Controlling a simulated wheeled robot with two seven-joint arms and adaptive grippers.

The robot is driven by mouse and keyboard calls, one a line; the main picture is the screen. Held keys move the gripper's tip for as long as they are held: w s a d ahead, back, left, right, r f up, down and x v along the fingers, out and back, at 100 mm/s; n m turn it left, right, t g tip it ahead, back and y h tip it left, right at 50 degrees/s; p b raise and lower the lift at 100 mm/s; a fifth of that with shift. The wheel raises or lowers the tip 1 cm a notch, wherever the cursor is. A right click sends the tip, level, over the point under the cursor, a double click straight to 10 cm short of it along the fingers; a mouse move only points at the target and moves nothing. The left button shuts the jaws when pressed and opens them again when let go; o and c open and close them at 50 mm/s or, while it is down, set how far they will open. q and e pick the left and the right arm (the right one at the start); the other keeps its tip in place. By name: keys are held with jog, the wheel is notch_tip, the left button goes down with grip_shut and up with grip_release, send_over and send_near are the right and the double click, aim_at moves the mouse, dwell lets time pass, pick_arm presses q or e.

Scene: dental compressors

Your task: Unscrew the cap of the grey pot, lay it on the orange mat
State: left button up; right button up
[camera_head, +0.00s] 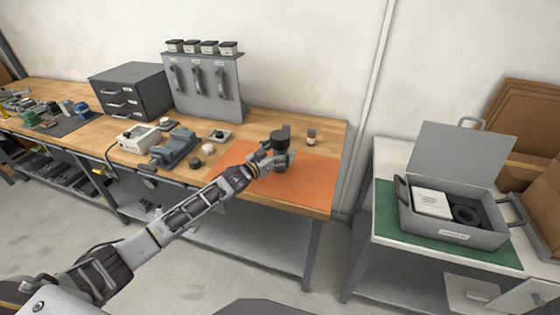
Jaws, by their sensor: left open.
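The grey pot (281,159) stands upright on the orange mat (300,183) at the right end of the wooden workbench. A dark, wide cap (280,138) sits on top of the pot. My left gripper (270,156) is open at the pot's left side, just below the cap. Its fingers overlap the pot in this view, and I cannot tell whether they touch it. My right gripper is not in view.
A small jar (311,136) stands behind the pot. A vise (175,148) and small round parts (208,149) lie left of the mat. The mat's front and right are clear. A grey open case (453,230) stands on the right table.

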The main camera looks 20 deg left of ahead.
aim_at(280, 135)
pick_arm(q)
jog(key=c, duration=1.7)
jog(key=shift+r, duration=0.1)
jog(key=shift+c, duration=0.2)
jog(key=shift+r, duration=0.1)
jog(key=shift+r, duration=4.9)
